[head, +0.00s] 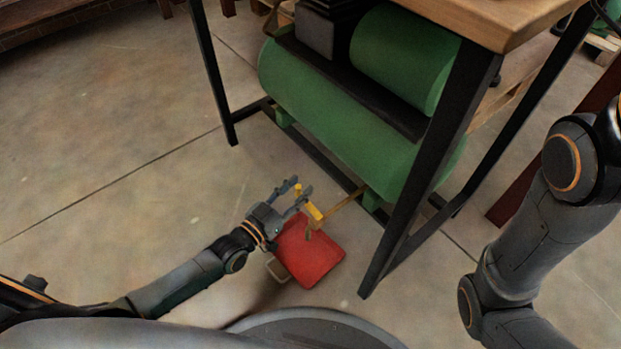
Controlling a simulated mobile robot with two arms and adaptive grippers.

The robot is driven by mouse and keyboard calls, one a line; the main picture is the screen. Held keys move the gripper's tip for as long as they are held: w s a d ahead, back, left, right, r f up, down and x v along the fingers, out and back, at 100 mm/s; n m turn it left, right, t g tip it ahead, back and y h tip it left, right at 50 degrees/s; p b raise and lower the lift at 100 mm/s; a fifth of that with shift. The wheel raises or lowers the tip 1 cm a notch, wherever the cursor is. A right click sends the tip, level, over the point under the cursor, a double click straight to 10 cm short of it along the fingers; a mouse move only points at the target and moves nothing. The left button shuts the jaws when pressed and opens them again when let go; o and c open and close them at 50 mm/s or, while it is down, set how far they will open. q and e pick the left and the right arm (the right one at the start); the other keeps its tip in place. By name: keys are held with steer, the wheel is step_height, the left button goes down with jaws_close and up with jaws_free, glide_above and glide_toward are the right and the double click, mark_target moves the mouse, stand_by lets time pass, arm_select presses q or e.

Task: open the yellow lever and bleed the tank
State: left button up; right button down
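The yellow lever (313,212) sticks up at the end of a thin brass pipe (345,203) that comes from under the green tank (330,120). The tank lies on its side under a wooden-topped table. My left gripper (297,188) is just left of the lever, fingers spread open, with the lever's upper end close to the fingertips. I cannot tell whether a finger touches it. A red container (312,258) with a handle sits on the floor below the lever. My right arm is at the right edge; its gripper is out of view.
The table's black legs (430,165) and low crossbar stand close right of and behind the lever. A second green cylinder (405,60) sits above the tank. The concrete floor (110,150) to the left is clear.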

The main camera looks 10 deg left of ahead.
arm_select(q)
steer(key=shift+w+d, duration=0.2)
steer(key=shift+w, duration=0.2)
steer(key=shift+c, duration=0.2)
jaws_close()
